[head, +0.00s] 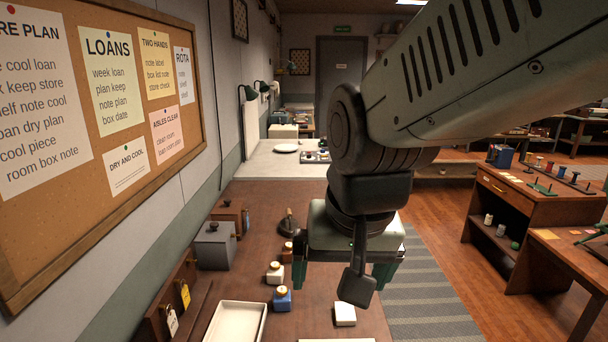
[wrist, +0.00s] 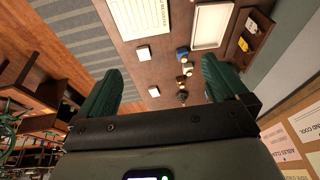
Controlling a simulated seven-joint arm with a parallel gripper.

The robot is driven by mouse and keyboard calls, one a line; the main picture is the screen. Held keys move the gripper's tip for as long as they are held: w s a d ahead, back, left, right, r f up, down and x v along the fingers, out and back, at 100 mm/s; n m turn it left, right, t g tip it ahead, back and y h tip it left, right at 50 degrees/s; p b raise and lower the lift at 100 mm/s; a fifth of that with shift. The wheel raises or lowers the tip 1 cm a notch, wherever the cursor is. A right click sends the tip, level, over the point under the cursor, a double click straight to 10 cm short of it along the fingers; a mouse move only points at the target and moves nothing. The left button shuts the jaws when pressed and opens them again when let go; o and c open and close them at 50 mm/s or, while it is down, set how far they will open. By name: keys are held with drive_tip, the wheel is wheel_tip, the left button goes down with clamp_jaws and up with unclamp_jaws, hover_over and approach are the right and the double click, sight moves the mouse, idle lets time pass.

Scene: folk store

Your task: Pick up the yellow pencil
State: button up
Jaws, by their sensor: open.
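I cannot make out a yellow pencil in either view. My gripper (head: 341,275) hangs over the right side of the brown desk (head: 318,325) in the head view, its two green fingers spread apart with nothing seen between them. In the wrist view my gripper (wrist: 162,75) also shows open, with the desktop well beyond the fingertips. My wrist and gripper hide part of the desk in the head view.
A blue bottle (head: 282,299), a white bottle (head: 275,273) and a white block (head: 344,314) stand on the desk. A white tray (head: 262,322) lies at the front. A grey box (head: 215,247) stands near the wall. The wrist view shows a printed sheet (wrist: 140,15).

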drive_tip(key=s+d+r+t, duration=0.2)
drive_tip(key=s+d+r, duration=0.3)
drive_tip(key=s+d, duration=0.1)
drive_tip(key=shift+s+h, duration=0.3)
drive_tip(key=shift+s, duration=0.35)
drive_tip(key=shift+s+d+r, duration=0.1)
drive_tip(key=shift+s+d, duration=0.05)
drive_tip(key=shift+s, duration=0.15)
drive_tip(key=shift+c, duration=0.8)
drive_tip(key=shift+s+d, duration=0.1)
drive_tip(key=shift+s, duration=0.05)
drive_tip(key=shift+c, duration=1.2)
drive_tip(key=c, duration=0.6)
drive_tip(key=w+a+f+g, duration=0.4)
drive_tip(key=w+a+f, duration=0.8)
drive_tip(key=w+a+f+g+h, duration=0.1)
drive_tip(key=a+f, duration=0.8)
drive_tip(key=f, duration=0.5)
drive_tip(key=shift+h, duration=0.5)
drive_tip(key=shift+s+a+f, duration=0.1)
drive_tip(key=shift+f, duration=2.55)
drive_tip(key=shift+s+a+f, duration=0.1)
drive_tip(key=shift+s+f, duration=0.05)
drive_tip(key=shift+f, duration=2.55)
drive_tip(key=shift+s+a+f, duration=0.1)
drive_tip(key=shift+f, duration=2.55)
